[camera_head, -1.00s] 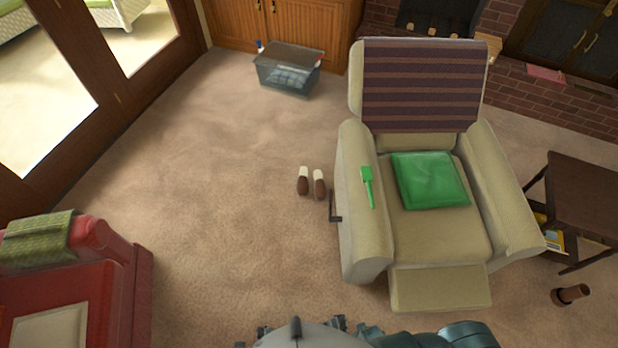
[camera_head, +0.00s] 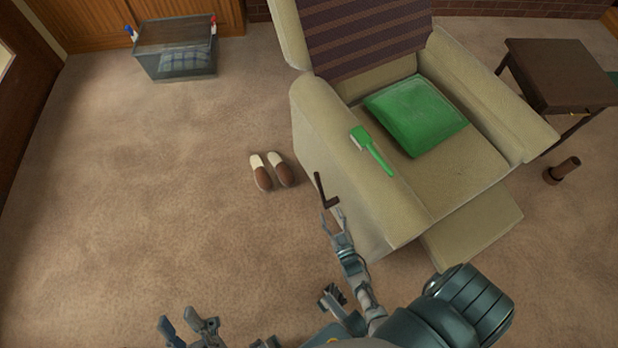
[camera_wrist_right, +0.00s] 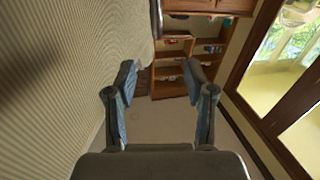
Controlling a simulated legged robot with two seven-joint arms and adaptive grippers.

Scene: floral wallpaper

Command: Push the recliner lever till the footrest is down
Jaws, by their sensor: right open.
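The beige recliner (camera_head: 385,205) stands at the right in the head view, its footrest (camera_head: 475,232) sticking out in front. The dark L-shaped lever (camera_head: 322,190) is on the recliner's left side. My right gripper (camera_head: 332,222) is open and empty, its fingertips right at the lever's lower end; I cannot tell whether they touch. In the right wrist view, the open fingers (camera_wrist_right: 160,82) run along the ribbed beige side (camera_wrist_right: 60,80) of the recliner. A dark piece at the top edge there may be the lever. My left gripper (camera_head: 185,325) is low at the left, its fingers apart and empty.
A green cushion (camera_head: 415,115) lies on the seat and a green brush (camera_head: 370,150) on the armrest. Brown-and-white slippers (camera_head: 272,172) lie on the carpet left of the recliner. A clear bin (camera_head: 175,50) stands farther back. A dark side table (camera_head: 562,75) is at the right. The left carpet is clear.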

